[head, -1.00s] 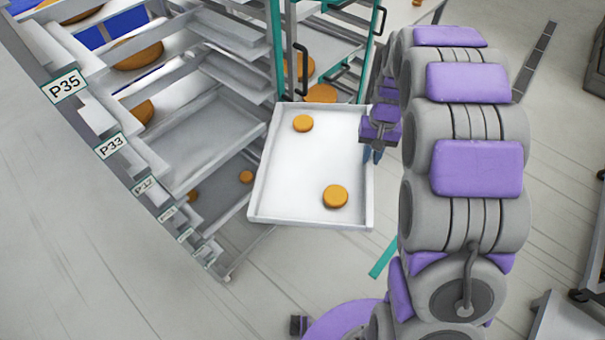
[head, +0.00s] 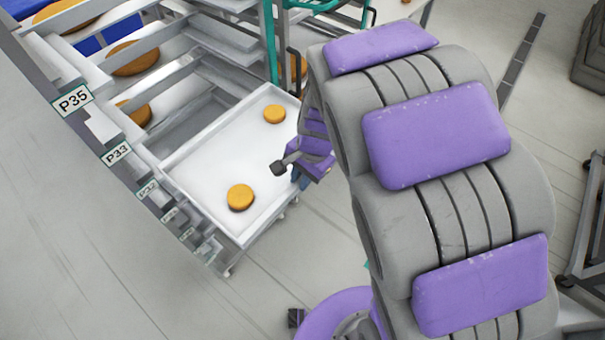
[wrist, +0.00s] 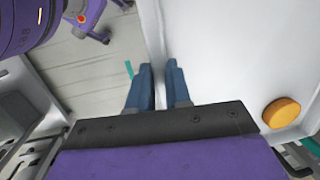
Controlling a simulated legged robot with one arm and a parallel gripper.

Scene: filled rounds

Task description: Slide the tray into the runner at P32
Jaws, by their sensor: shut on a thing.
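The white tray (head: 216,150) carries two orange rounds, a far one (head: 274,114) and a near one (head: 240,197). It lies largely between the rack's sides, below the P33 label (head: 116,153) and near the small label that reads like P32 (head: 147,189). I cannot tell exactly which runner bears it. My gripper (head: 297,179) is at the tray's right edge. In the wrist view my gripper's blue fingers (wrist: 160,88) are shut on the tray's side wall (wrist: 151,45), one finger on each side. One round (wrist: 281,112) also shows there.
The rack's upper levels hold more rounds, such as one beside P35 (head: 134,58). A teal upright (head: 270,40) stands at the rack's far side. A wheeled cart (head: 588,225) stands at the right edge. Open floor lies left of the rack.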

